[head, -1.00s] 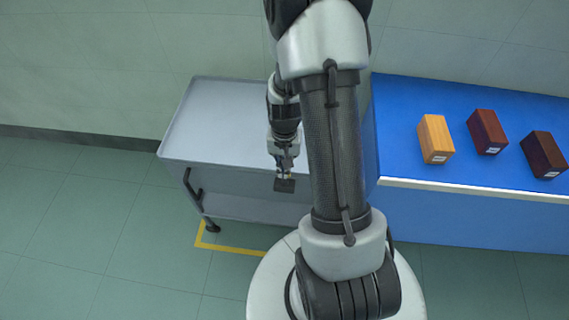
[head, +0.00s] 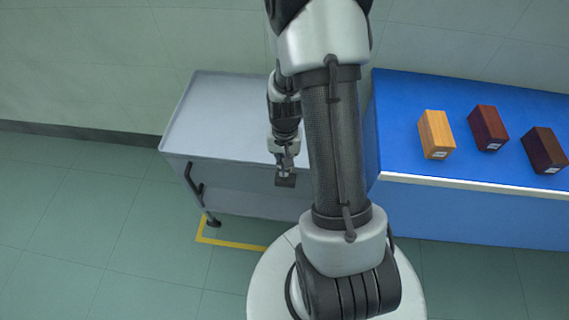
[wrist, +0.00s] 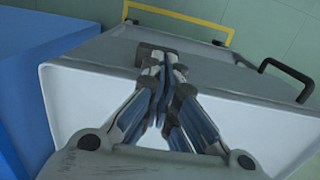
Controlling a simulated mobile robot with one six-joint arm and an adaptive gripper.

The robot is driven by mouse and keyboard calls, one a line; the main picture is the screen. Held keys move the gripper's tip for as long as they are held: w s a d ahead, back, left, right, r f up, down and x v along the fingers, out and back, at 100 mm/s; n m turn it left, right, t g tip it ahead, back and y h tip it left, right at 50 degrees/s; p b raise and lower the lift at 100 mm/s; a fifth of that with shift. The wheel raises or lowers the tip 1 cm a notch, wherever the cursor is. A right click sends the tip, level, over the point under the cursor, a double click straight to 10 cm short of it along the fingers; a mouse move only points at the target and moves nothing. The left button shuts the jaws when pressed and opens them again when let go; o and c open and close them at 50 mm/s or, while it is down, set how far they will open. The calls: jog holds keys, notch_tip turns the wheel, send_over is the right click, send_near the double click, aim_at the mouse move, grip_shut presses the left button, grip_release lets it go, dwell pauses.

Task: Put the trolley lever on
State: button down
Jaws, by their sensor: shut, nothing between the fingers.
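The grey trolley (head: 225,118) stands left of the blue bench, with a flat, rimmed top. A small dark grey block (head: 285,180) sits at its front edge; it may be the lever, but its shape and setting are too small to tell. My gripper (head: 285,170) is right at this block, over the trolley's front edge. In the wrist view my gripper (wrist: 161,65) has its fingertips together, with nothing visible between them. The dark grey block (wrist: 148,50) shows just beyond the tips and is partly hidden by them; I cannot tell whether they touch.
A black bar handle (head: 193,182) sticks out from the trolley's front left. The blue bench (head: 400,120) is close on the right, carrying three wooden blocks, the nearest light brown (head: 436,135). A yellow line (head: 235,247) marks the floor. The floor at left is clear.

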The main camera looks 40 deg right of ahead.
dwell(0.7)
jog(key=shift+r+p, duration=0.65)
jog(key=shift+r, duration=0.2)
